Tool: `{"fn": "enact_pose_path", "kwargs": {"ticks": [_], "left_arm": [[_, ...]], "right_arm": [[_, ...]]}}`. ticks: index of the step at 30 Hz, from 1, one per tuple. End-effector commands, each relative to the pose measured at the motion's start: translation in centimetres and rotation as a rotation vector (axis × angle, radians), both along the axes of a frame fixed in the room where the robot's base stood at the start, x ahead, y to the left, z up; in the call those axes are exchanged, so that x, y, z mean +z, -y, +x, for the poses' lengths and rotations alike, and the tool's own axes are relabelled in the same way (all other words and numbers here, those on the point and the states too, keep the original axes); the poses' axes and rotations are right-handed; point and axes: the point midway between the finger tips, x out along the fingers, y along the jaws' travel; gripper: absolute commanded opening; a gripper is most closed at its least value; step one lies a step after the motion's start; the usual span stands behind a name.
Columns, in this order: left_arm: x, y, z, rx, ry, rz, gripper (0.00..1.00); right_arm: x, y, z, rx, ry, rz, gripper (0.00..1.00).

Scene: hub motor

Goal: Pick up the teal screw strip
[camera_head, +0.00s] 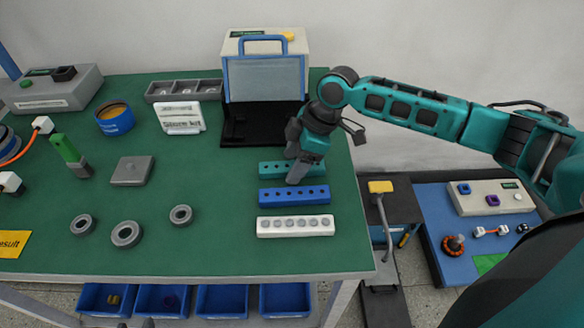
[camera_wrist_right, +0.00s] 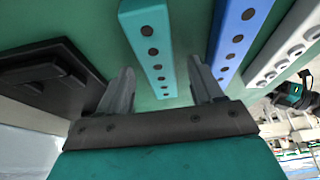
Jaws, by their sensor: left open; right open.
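The teal screw strip (camera_head: 314,168) lies on the green table above the blue strip in the head view. It has a row of dark holes. In the right wrist view the teal strip (camera_wrist_right: 150,45) runs between the two spread fingers of my right gripper (camera_wrist_right: 163,86), which is open and empty. I cannot tell whether a finger touches the strip. Two dark tips of my left gripper (camera_head: 135,324) just show at the bottom edge of the head view, apart from each other and away from the strip.
A blue strip (camera_head: 294,195) and a white strip (camera_head: 296,226) lie parallel below the teal one; the blue strip (camera_wrist_right: 236,40) is close beside the right finger. A black-based stand (camera_head: 240,127) is behind. Grey rings (camera_head: 126,234) lie to the left.

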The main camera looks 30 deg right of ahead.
Motion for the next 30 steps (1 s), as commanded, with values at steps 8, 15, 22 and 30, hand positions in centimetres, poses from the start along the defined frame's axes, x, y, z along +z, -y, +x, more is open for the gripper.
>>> {"fn": "enact_pose_path", "kwargs": {"ticks": [8,15,22,30], "left_arm": [[0.03,-0.04,-0.04,0.001,0.000,0.001,0.43],[-0.12,-0.06,-0.35,0.001,-0.006,0.000,0.43],[-0.18,-0.07,-0.46,0.001,-0.009,0.000,0.43],[-0.17,-0.08,-0.46,0.001,-0.009,0.001,0.43]], "right_arm": [[0.05,0.05,-0.02,0.000,0.000,-0.001,0.52],[0.06,0.06,-0.04,0.000,-0.001,-0.001,0.29],[0.07,0.06,-0.04,0.000,-0.001,-0.001,0.07],[0.15,0.06,-0.01,0.000,0.000,0.000,0.03]]}}
